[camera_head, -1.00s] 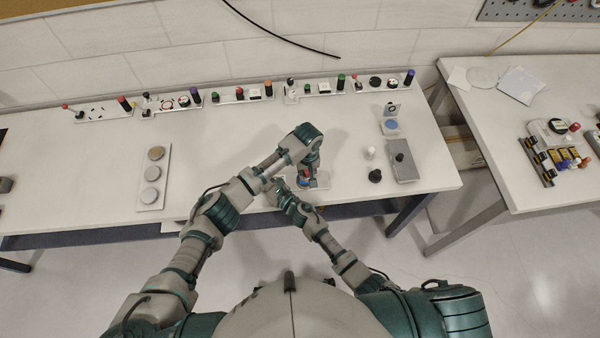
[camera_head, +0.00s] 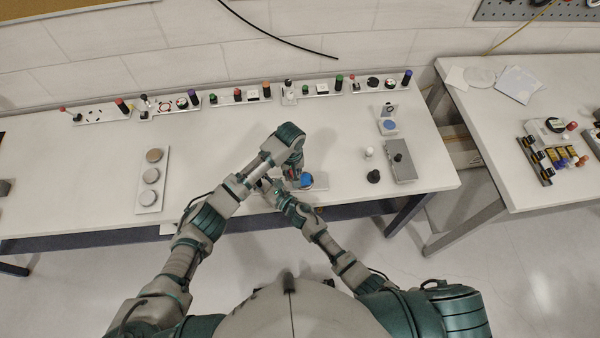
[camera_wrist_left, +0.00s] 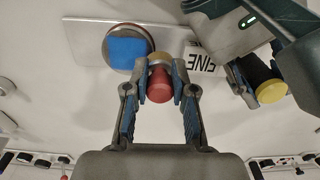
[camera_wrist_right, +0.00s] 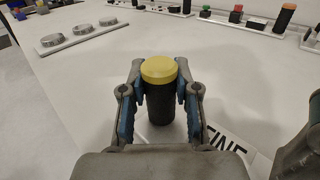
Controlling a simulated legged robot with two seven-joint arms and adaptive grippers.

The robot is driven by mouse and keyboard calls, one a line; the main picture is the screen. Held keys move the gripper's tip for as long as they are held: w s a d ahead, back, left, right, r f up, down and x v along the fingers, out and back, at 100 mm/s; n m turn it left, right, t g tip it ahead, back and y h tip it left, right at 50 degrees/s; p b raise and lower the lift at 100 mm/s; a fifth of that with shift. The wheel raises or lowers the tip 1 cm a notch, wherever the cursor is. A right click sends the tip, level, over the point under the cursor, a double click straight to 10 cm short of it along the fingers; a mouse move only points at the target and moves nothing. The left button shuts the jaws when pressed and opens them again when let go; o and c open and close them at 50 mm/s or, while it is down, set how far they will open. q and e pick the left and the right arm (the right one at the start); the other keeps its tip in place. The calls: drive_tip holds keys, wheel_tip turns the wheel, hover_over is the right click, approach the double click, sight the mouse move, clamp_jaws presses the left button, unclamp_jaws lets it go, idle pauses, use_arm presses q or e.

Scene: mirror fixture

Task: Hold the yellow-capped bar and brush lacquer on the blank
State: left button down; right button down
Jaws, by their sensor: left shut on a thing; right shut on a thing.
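My left gripper (camera_head: 294,174) is shut on a red-capped piece (camera_wrist_left: 160,84) with a tan section beyond the cap, seen in the left wrist view. Just to its left there is the round blank (camera_wrist_left: 127,48), with a blue patch over much of its face. It sits on a pale plate (camera_wrist_left: 85,42). In the head view the blank (camera_head: 306,180) shows blue, right of the left gripper. My right gripper (camera_wrist_right: 158,95) is shut on the black bar (camera_wrist_right: 160,108), its yellow cap (camera_wrist_right: 158,69) facing the right wrist camera. The bar's lower end is hidden.
A white piece lettered FINE (camera_wrist_left: 201,60) lies between the grippers. A black knob (camera_head: 373,176), white knob (camera_head: 369,152) and grey block (camera_head: 402,168) stand right. Several loaded trays line the back.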

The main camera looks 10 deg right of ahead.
use_arm(q)
drive_tip(key=shift+d+r, duration=0.2)
drive_tip(key=shift+r, duration=3.25)
use_arm(e)
drive_tip(key=c, duration=0.8)
unclamp_jaws()
drive_tip(key=shift+o, duration=0.2)
drive_tip(key=shift+s+d, duration=0.3)
drive_tip(key=v, duration=1.1)
drive_tip(key=shift+d, duration=0.15)
